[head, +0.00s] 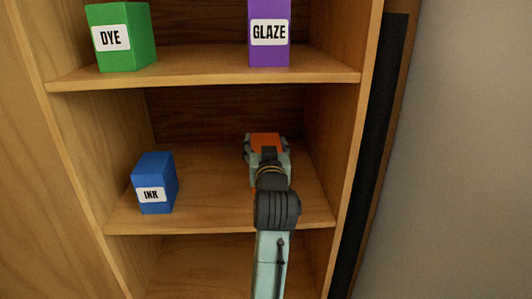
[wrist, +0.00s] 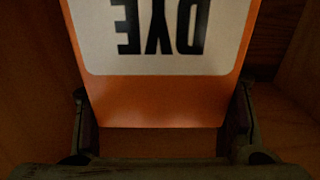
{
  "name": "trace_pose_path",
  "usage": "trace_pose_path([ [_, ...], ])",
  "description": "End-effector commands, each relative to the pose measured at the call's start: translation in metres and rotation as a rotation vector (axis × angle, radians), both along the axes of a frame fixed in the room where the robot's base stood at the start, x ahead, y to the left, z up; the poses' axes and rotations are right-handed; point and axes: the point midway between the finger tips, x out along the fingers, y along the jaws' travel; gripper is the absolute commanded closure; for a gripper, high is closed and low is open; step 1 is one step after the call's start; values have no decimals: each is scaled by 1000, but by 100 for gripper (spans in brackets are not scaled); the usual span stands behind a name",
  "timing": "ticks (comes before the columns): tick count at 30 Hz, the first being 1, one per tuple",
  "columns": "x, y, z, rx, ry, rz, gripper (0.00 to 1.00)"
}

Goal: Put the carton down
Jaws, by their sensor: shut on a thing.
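The orange carton (head: 265,140) is between the fingers of my gripper (head: 266,150), inside the middle shelf compartment at its right side. In the wrist view the carton (wrist: 160,100) shows a white label reading DYE, upside down in the picture. My gripper's fingers (wrist: 162,120) are on both sides of the carton, shut on it. The carton is over the middle shelf board (head: 215,205); my arm and gripper hide its lower part, so I cannot tell whether it touches the board.
A blue INK carton (head: 154,182) stands on the same shelf to the left. A green DYE carton (head: 120,40) and a purple GLAZE carton (head: 269,50) stand on the shelf above. The cabinet's right side wall (head: 350,130) is close to my gripper. Bare board lies between INK and my gripper.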

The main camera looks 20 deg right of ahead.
Motion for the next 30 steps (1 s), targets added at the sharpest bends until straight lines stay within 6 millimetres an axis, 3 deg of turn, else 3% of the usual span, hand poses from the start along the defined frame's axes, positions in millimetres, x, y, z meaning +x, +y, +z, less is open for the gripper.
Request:
trace_pose_path([
  [6,-1,0,-24,0,-1,0,99],
  [18,-1,0,-29,-1,-3,0,99],
  [19,-1,0,-30,0,1,0,37],
  [27,-1,0,-30,1,2,0,19],
  [30,-1,0,-30,1,2,0,18],
])
